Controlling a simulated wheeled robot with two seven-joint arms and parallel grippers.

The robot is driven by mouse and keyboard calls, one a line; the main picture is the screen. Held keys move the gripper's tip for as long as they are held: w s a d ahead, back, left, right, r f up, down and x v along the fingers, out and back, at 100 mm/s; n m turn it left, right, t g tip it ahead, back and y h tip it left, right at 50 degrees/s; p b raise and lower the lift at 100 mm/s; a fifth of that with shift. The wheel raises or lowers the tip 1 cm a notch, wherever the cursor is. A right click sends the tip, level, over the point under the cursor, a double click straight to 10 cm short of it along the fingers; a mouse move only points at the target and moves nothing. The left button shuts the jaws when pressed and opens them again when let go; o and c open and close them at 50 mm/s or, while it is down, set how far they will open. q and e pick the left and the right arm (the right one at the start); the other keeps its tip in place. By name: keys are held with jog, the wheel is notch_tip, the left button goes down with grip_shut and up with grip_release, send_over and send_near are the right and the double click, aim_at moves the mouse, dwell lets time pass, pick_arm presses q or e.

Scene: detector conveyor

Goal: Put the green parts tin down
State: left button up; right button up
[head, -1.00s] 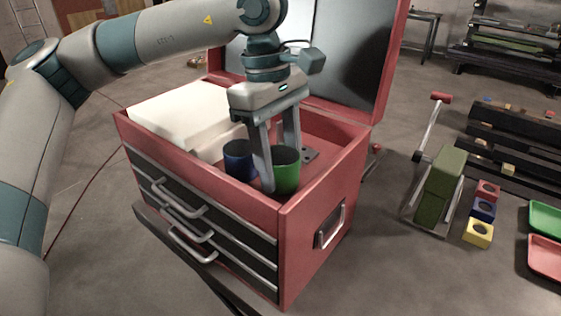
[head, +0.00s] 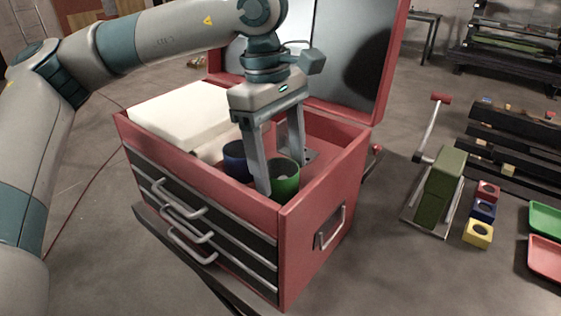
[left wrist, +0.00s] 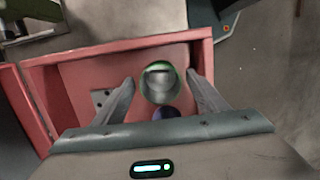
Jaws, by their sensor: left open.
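The green parts tin (head: 286,178) stands upright in the top of the red tool chest, near its front right corner. It also shows in the left wrist view (left wrist: 160,84), seen from above between the two fingers, with a gap on each side. My left gripper (head: 283,178) is open, its fingers reaching down on either side of the green tin. A blue tin (head: 237,160) stands just left of the green one; its edge shows in the left wrist view (left wrist: 164,112). My right gripper is not in view.
The red tool chest (head: 328,215) has raised walls and an open lid (head: 385,62) behind. A white block (head: 180,115) fills its left side. At right are a green lever device (head: 440,188), small coloured blocks (head: 484,210) and trays (head: 546,218).

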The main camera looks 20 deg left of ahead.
pick_arm(q)
jog(key=shift+r+p, duration=0.3)
jog(key=shift+r, duration=0.15)
notch_tip(320, 180, up, 12)
jog(key=a+b, duration=0.1)
jog(key=b, duration=0.1)
jog(key=shift+w+a+b, duration=0.3)
jog(key=shift+a+b, duration=0.05)
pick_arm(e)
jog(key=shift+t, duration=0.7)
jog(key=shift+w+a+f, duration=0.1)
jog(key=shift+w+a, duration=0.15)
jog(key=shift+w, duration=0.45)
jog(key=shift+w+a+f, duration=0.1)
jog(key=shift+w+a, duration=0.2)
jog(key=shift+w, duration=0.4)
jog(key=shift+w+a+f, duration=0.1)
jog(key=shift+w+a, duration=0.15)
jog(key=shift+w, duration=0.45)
pick_arm(q)
jog(key=shift+f, duration=0.15)
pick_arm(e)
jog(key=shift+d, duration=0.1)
